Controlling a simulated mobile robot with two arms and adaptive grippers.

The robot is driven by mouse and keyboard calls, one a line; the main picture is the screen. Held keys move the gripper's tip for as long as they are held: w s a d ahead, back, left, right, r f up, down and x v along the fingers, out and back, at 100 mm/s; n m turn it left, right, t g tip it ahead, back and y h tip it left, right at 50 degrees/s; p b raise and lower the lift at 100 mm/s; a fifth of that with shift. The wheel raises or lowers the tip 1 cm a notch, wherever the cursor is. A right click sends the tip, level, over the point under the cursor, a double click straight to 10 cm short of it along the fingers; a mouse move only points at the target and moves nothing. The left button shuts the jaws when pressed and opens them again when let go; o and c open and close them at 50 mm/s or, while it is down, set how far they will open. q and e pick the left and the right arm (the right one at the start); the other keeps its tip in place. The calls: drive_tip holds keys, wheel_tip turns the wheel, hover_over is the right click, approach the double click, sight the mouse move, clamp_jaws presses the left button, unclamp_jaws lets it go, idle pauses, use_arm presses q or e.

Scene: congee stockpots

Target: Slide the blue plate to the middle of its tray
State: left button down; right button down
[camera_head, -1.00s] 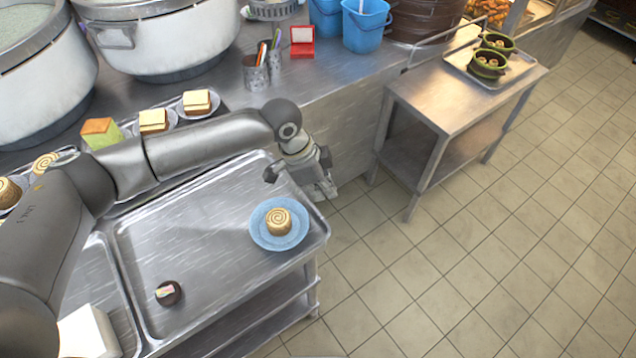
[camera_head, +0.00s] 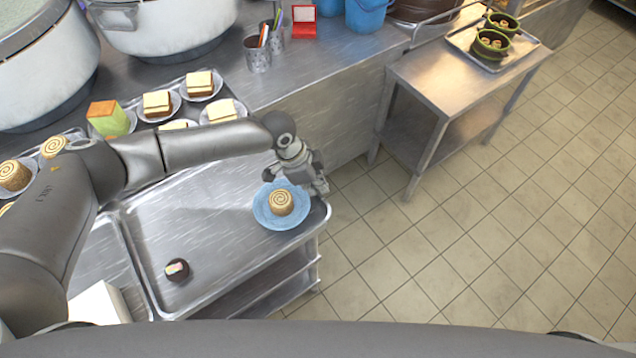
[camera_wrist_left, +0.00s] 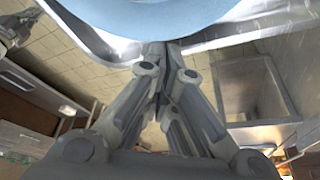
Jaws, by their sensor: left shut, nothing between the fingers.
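The blue plate (camera_head: 264,212) lies at the right end of its metal tray (camera_head: 200,235), close to the tray's right edge. A round pastry with a spiral top (camera_head: 281,202) sits on the plate. My left gripper (camera_head: 291,180) is shut and empty at the plate's far right rim; I cannot tell whether it touches. In the left wrist view the shut fingertips (camera_wrist_left: 160,46) are at the near edge of the blue plate (camera_wrist_left: 190,22).
A small dark round cake (camera_head: 177,270) sits on the tray's front left part; the tray's middle is clear. Behind are plates with layered cake squares (camera_head: 158,103), a pencil cup (camera_head: 258,60) and stockpots (camera_head: 165,25). Open floor lies right of the tray.

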use_arm(q)
drive_tip(key=shift+a, duration=0.1)
drive_tip(key=p, duration=0.2)
approach(266, 197)
drive_tip(key=x, duration=0.5)
drive_tip(key=shift+f, duration=0.1)
